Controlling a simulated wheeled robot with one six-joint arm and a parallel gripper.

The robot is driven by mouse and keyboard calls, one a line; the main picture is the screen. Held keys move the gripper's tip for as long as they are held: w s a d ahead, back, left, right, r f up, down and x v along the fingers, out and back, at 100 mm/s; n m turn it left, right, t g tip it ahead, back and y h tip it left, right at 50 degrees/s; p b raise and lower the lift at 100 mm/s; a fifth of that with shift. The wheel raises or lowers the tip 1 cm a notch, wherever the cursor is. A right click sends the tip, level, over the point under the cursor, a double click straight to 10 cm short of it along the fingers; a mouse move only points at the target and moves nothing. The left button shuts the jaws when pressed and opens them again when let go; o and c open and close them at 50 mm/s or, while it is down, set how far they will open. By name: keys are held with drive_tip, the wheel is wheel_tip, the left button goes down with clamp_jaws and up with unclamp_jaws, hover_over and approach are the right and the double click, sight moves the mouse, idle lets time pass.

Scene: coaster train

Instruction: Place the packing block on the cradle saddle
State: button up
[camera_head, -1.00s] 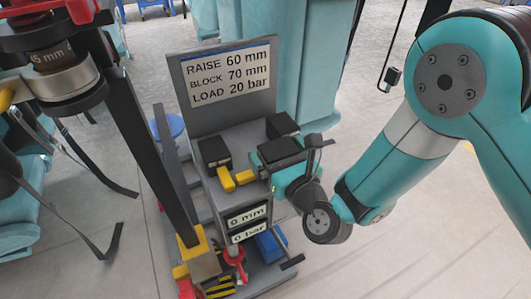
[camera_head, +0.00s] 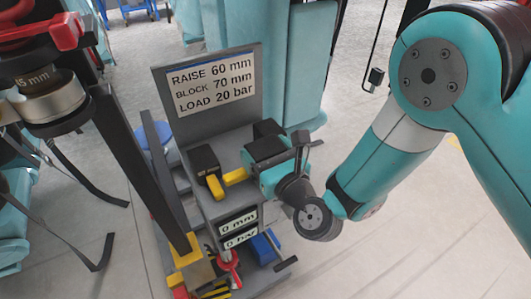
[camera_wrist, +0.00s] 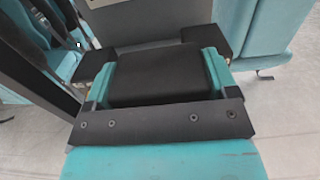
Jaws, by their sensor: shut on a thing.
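The black packing block (camera_head: 265,149) is at the right side of the grey stand's shelf in the head view. My gripper (camera_head: 262,158) is shut on it from the front. In the wrist view, the dark block (camera_wrist: 158,75) fills the space between the teal fingers of my gripper (camera_wrist: 158,80). Whether its underside touches the shelf is hidden. I cannot clearly make out the cradle saddle. A dark disc and metal ring marked in mm (camera_head: 50,100) hang at the upper left.
Other black blocks stand close on both sides, left (camera_head: 204,160) and right (camera_head: 268,128). Yellow pieces (camera_head: 233,177) are at the shelf front. A sign board (camera_head: 213,80) rises behind. A dark slanted post (camera_head: 140,165) stands left. Displays (camera_head: 238,222) read 0 mm and 0 bar.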

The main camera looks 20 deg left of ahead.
wheel_tip(320, 180, up, 18)
drive_tip(key=p, duration=1.5)
drive_tip(key=shift+f, duration=0.1)
